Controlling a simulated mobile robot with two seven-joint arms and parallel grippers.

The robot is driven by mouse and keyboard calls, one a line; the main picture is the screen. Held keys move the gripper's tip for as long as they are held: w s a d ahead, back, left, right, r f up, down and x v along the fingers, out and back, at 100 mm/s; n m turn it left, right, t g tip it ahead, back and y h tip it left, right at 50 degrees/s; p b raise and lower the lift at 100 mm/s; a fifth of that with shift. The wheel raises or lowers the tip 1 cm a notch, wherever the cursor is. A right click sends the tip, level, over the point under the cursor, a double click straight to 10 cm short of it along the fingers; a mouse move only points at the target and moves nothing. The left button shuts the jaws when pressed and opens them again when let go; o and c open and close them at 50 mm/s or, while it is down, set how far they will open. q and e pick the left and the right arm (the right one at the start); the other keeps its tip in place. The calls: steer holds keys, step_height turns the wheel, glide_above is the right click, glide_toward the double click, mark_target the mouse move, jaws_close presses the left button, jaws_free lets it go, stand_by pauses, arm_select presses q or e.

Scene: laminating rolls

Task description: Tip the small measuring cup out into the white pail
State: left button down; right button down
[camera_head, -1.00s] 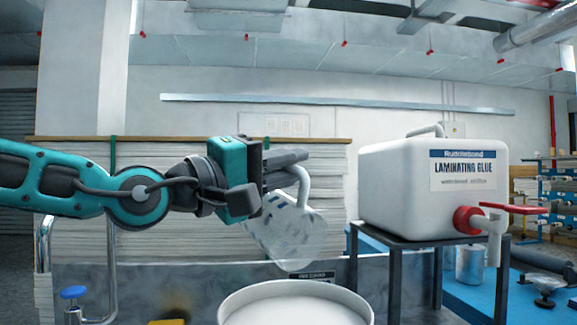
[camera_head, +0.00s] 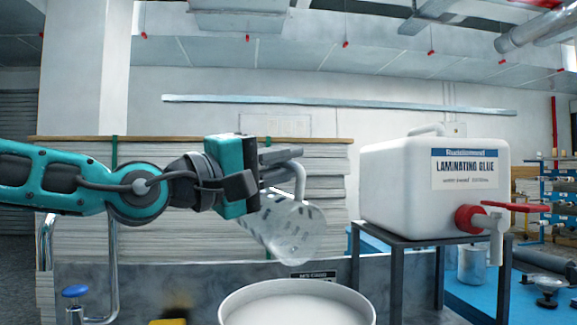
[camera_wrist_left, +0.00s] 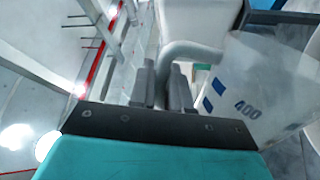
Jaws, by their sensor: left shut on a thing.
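A clear measuring cup (camera_head: 287,228) with dark markings is tilted in the air above the white pail (camera_head: 228,301), its open end pointing down and to the right. My left gripper (camera_head: 282,158) is shut on the cup's handle. In the left wrist view, the gripper (camera_wrist_left: 165,85) has its fingers on both sides of the grey handle, and the cup (camera_wrist_left: 245,85) shows a "400" mark. The pail holds a whitish surface; I cannot tell whether anything is flowing from the cup. My right gripper is not in view.
A white laminating glue container (camera_head: 400,190) with a red tap (camera_head: 468,218) stands on a dark stand (camera_head: 397,270) to the right. Stacked sheets (camera_head: 160,230) stand behind the arm. A metal can (camera_head: 472,263) sits further right.

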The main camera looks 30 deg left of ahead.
arm_select(q)
steer(key=shift+w+a+r+n+y, duration=0.15)
steer(key=shift+w+a+n+y, duration=0.1)
steer(key=shift+a+n, duration=0.35)
steer(key=shift+w+a+r+n+y, duration=0.15)
steer(key=shift+w+a+n, duration=0.1)
steer(key=shift+a+n, duration=0.35)
steer(key=shift+f+b, duration=0.1)
steer(key=shift+b, duration=0.25)
steer(key=shift+b, duration=0.3)
steer(key=shift+w+a+f+n+b, duration=0.25)
steer(key=shift+a+f+n+b, duration=0.1)
steer(key=shift+a+n, duration=0.3)
steer(key=shift+w+a+f+n+t+y+b, duration=0.15)
steer(key=shift+w+a+f+n+y+b, duration=0.1)
steer(key=shift+a+n, duration=0.3)
steer(key=shift+w+a+f+n+t+y+b, duration=0.15)
steer(key=shift+a+f+n, duration=0.15)
steer(key=shift+n, duration=0.3)
steer(key=shift+b, duration=0.3)
